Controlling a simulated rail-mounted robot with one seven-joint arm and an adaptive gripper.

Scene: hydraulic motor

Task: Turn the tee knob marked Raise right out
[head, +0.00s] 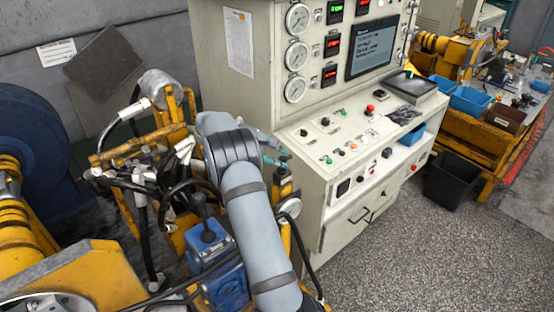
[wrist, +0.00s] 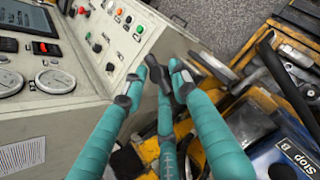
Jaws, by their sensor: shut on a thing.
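My gripper (wrist: 157,78) has teal fingers with dark tips, closed in close together in the middle of the wrist view. In the head view my grey arm reaches down over the yellow hydraulic rig (head: 105,160). Only bits of the teal fingers show there, just past the wrist, beside the white control cabinet (head: 250,110). The knob cannot be made out in the head view.
Black hoses (head: 160,195) crowd the rig on the left. The cabinet, with gauges and buttons, stands close on the right.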

